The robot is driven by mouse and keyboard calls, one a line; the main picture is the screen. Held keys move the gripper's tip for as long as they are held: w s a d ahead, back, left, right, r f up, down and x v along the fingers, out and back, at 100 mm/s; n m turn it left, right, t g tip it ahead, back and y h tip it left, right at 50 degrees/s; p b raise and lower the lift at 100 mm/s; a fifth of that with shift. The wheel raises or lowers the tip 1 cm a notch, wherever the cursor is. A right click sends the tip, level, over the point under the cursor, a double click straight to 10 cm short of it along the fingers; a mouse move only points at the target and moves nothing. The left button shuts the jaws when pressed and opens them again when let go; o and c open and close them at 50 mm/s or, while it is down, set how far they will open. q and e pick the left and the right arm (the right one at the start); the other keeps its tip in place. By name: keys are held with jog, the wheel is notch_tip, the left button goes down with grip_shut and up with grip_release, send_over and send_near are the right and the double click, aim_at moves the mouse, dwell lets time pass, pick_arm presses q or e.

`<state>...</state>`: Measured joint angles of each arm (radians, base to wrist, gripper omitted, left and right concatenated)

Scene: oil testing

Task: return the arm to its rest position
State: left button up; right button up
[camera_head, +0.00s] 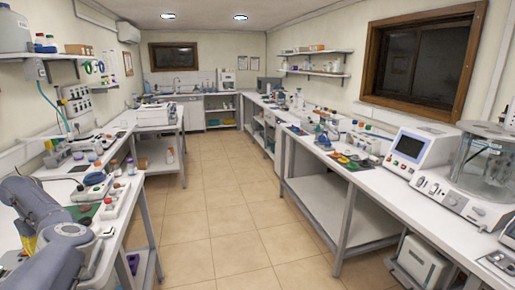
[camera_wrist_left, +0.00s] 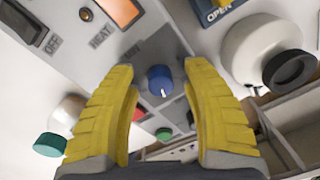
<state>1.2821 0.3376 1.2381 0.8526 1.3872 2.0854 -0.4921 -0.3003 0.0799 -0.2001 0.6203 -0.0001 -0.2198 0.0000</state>
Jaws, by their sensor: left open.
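My left arm (camera_head: 38,212) comes in from the lower left in the head view, over the left bench. Its gripper is mostly hidden there behind the arm, with only a bit of yellow showing. In the left wrist view my left gripper (camera_wrist_left: 158,68) shows two yellow fingers, spread apart with nothing held. A blue knob (camera_wrist_left: 160,80) on a grey panel shows in the gap between them, apart from both fingers. My right gripper is in neither view.
The panel has an orange-lit HEAT switch (camera_wrist_left: 122,10) and a dark OFF switch (camera_wrist_left: 22,24). A white round part (camera_wrist_left: 256,45) is at the right. Small bottles and devices crowd the left bench (camera_head: 133,187). The tiled floor (camera_head: 215,205) between benches is clear.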

pick_arm(q)
notch_tip(320, 180, up, 12)
jog(key=f, duration=0.1)
notch_tip(320, 180, down, 12)
jog(key=shift+r, duration=0.25)
jog(key=shift+r+n, duration=0.2)
jog(key=shift+n, duration=0.7)
jog(key=n, duration=0.3)
jog(key=shift+n, duration=0.4)
jog(key=n, duration=0.6)
jog(key=shift+d+r, duration=0.1)
jog(key=shift+r, duration=1.05)
jog(key=shift+s+y, duration=0.1)
jog(key=shift+y, duration=0.2)
